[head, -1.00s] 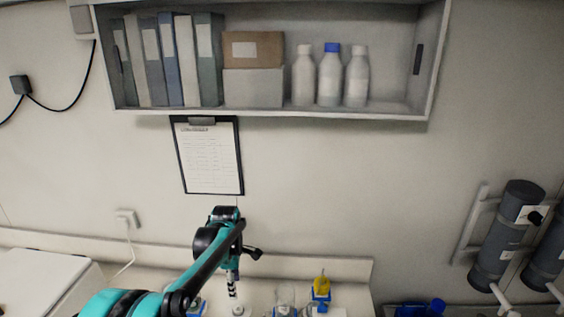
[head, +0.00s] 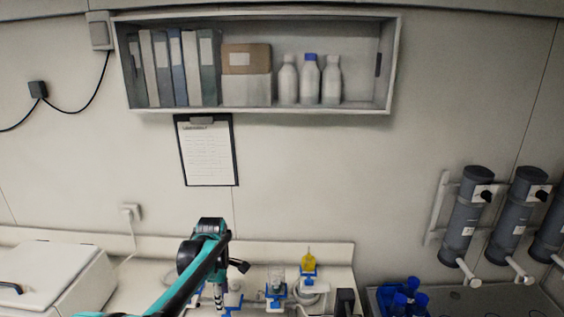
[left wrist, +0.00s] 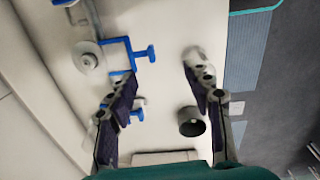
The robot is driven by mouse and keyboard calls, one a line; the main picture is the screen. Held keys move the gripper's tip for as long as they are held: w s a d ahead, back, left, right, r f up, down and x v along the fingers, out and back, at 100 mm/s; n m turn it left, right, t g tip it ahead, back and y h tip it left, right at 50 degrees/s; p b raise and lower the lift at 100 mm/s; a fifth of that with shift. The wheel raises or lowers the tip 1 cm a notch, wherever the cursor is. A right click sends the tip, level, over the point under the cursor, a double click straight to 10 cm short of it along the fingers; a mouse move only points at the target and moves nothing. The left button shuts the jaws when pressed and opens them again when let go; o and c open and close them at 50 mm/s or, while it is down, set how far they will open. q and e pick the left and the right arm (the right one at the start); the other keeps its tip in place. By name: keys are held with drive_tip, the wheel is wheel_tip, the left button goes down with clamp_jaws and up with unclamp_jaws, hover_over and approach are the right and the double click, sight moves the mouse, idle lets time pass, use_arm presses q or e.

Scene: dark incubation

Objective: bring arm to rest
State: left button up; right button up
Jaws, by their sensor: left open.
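My left arm comes in from the left in the head view, and its gripper (head: 219,297) points down over the white bench (head: 130,290), partly hidden by the arm. In the left wrist view the two fingers of my left gripper (left wrist: 160,102) stand wide apart with nothing between them but bench surface. A blue clamp-like holder (left wrist: 128,54) lies beyond the fingertips, and a dark round cup (left wrist: 191,122) is close to the right finger. My right gripper is not seen.
Blue holders with a yellow-topped item (head: 308,262) and a glass vessel (head: 277,280) stand on the bench. A white box (head: 50,275) is at the left. A shelf (head: 255,109) hangs above.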

use_arm(q)
drive_tip(key=s+f+m+t+b, duration=0.2)
drive_tip(key=s+f+m+b, duration=0.2)
drive_tip(key=s+m+b, duration=0.2)
drive_tip(key=s+f+m+t+b, duration=0.2)
drive_tip(key=s+f+m+b, duration=0.3)
drive_tip(key=s, duration=0.5)
drive_tip(key=s+f+m+t+b, duration=0.2)
drive_tip(key=s+f+m+b, duration=0.2)
drive_tip(key=s+m+b, duration=0.3)
drive_tip(key=shift+s+f+t, duration=0.4)
drive_tip(key=shift+s, duration=0.25)
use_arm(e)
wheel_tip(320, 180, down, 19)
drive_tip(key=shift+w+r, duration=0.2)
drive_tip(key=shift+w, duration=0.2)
use_arm(q)
drive_tip(key=shift+a, duration=0.1)
